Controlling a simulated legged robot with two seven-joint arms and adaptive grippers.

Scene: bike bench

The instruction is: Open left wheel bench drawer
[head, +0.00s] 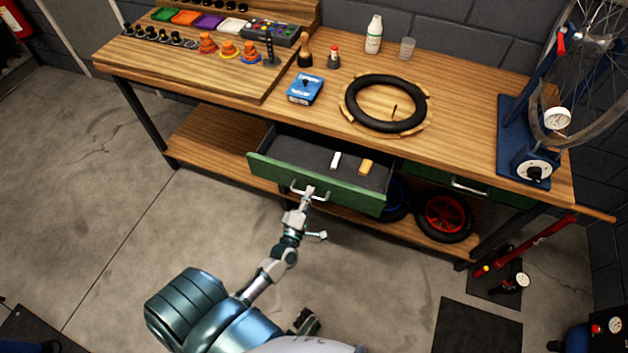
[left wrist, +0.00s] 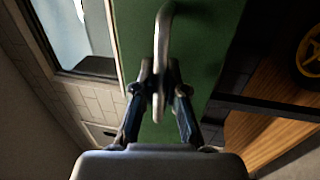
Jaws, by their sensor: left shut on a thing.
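The left drawer (head: 320,185) of the bench has a green front and stands pulled out, its dark inside showing. A white piece (head: 335,160) and a tan piece (head: 366,167) lie in it. My left gripper (head: 308,194) is at the drawer's metal handle (head: 296,189). In the left wrist view the fingers of my left gripper (left wrist: 160,85) are shut on the handle bar (left wrist: 163,35), with the green drawer front (left wrist: 205,40) behind.
The wooden bench top (head: 450,110) holds a black tyre (head: 385,103), a blue box (head: 305,89) and a wheel stand (head: 525,140). A second green drawer (head: 470,187) is closed at right. A red wheel (head: 445,217) sits on the lower shelf. Floor in front is mostly clear.

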